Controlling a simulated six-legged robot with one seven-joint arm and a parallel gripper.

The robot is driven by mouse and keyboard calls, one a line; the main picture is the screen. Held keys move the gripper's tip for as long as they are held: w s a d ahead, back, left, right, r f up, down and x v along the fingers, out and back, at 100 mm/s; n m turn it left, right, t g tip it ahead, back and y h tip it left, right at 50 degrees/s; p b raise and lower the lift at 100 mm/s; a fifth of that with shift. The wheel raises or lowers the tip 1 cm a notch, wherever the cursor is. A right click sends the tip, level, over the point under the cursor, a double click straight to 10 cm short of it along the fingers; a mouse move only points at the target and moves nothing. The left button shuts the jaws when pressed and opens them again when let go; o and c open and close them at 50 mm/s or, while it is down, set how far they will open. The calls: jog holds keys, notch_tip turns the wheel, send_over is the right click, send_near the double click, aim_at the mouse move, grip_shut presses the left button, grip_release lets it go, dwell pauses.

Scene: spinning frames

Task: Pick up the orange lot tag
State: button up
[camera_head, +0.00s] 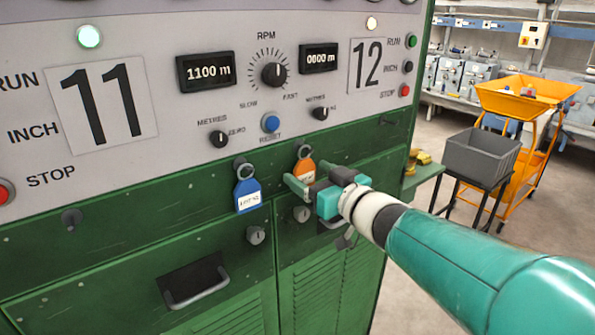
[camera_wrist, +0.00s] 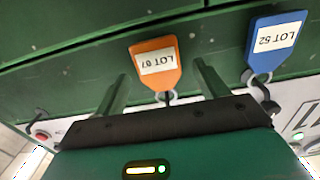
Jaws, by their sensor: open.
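The orange lot tag (camera_head: 303,168) hangs from a hook on the green panel below unit 12's controls, partly hidden by my gripper in the head view. In the wrist view the orange tag (camera_wrist: 156,58) appears upside down, its white label reading LOT 67. My gripper (camera_head: 309,175) is open in front of it. In the wrist view the two green fingers of my gripper (camera_wrist: 160,72) stand on either side of the tag, with a gap on both sides. I cannot tell how far the tag reaches between them in depth.
A blue tag (camera_head: 247,191), LOT 52 in the wrist view (camera_wrist: 275,42), hangs on a hook left of the orange one in the head view. Knobs and a blue reset button (camera_head: 270,123) sit above. A grey bin (camera_head: 481,155) and orange trolley (camera_head: 525,95) stand right.

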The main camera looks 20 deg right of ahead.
jog(key=shift+w+a, duration=0.25)
jog(key=shift+w, duration=0.3)
jog(key=c, duration=1)
jog(key=shift+r, duration=0.15)
jog(key=shift+c, duration=0.2)
jog(key=shift+r, duration=0.55)
jog(key=shift+s+d+r, duration=0.15)
jog(key=shift+s, duration=0.15)
jog(key=v, duration=1.7)
jog(key=shift+s, duration=0.2)
jog(key=shift+d, duration=0.1)
jog(key=shift+r, duration=0.7)
